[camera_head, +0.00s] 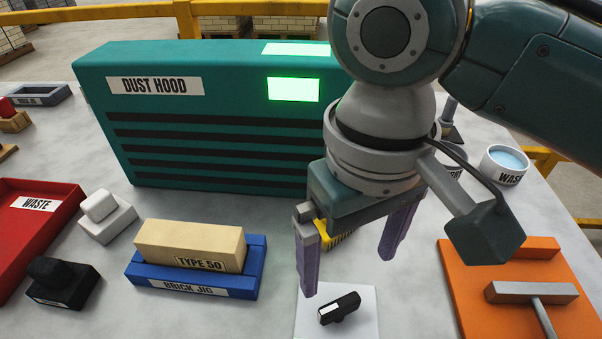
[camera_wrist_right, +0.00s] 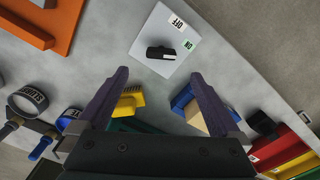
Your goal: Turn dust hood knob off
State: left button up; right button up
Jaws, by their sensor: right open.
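The dust hood knob (camera_head: 345,305) is a black bar with a white mark on one end, on a white plate (camera_head: 364,327) at the front middle of the head view. In the right wrist view the knob (camera_wrist_right: 160,52) lies across its plate, its white-marked end toward the right, on the side of the ON label (camera_wrist_right: 190,43). The OFF label (camera_wrist_right: 177,24) is above that. The teal dust hood (camera_head: 200,125) has a lit green panel (camera_head: 293,90). My right gripper (camera_head: 348,275) is open and empty, above the knob and not touching it. My left gripper is out of view.
The blue brick jig (camera_head: 190,286) with a TYPE 50 brick (camera_head: 190,243) stands left of the plate. An orange tray (camera_head: 462,285) with a T-shaped tool is at right. A yellow object (camera_head: 341,236) is behind the gripper. A red waste tray (camera_head: 50,222) is far left.

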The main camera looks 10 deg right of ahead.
aim_at(341, 303)
notch_tip(341, 303, down, 9)
jog(key=shift+s+f+b, duration=0.1)
jog(key=shift+f+b, duration=0.05)
jog(key=shift+b, duration=0.75)
jog(key=shift+c, duration=0.2)
jog(key=c, duration=1.3)
jog(key=shift+c, duration=0.2)
